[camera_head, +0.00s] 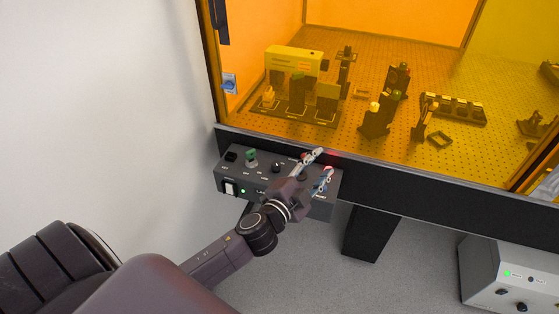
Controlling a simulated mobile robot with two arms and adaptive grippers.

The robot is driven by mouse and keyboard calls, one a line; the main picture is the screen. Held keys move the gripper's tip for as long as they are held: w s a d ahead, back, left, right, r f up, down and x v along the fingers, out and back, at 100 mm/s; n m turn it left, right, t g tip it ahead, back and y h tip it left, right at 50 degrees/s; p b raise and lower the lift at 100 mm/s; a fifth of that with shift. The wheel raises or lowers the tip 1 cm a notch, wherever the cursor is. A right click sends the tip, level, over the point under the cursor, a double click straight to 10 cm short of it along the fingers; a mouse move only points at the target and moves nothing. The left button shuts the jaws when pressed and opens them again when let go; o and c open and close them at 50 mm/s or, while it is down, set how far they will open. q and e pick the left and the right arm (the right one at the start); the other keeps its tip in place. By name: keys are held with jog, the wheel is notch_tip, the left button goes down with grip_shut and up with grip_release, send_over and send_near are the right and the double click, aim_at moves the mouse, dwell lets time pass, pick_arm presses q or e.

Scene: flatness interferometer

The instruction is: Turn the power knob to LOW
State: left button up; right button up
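A dark grey control box (236,171) is fixed to the front of the bench below the orange enclosure. Its top carries a green knob or key (251,156) and a small black knob (277,167). Its labels are too small to read, so I cannot tell which control is the power knob or where LOW is. My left gripper (321,167) is over the right end of the box, fingers spread and apparently empty. It hides part of the panel there. A red spot shows near its fingertips. My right gripper is out of view.
An orange see-through enclosure stands behind, with a yellow box (294,60) and several optical mounts on a perforated plate (335,140). The box front has a white switch (229,188) and a green light. A grey unit (497,272) stands at lower right. A white wall is at left.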

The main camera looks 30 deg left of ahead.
pick_arm(q)
jog(key=w+d+r+m+h, duration=0.2)
jog(key=d+r+m+h, duration=0.6)
jog(key=r+m, duration=0.15)
jog(key=m+g+y, duration=0.9)
jog(key=m+g, duration=0.4)
jog(key=m, duration=0.2)
send_near(276, 163)
jog(key=f, duration=0.1)
jog(key=p+x, duration=0.2)
jog(key=x, duration=0.5)
jog(key=shift+w+f+p, duration=0.2)
jog(key=shift+f+p, duration=0.15)
jog(key=shift+p, duration=0.05)
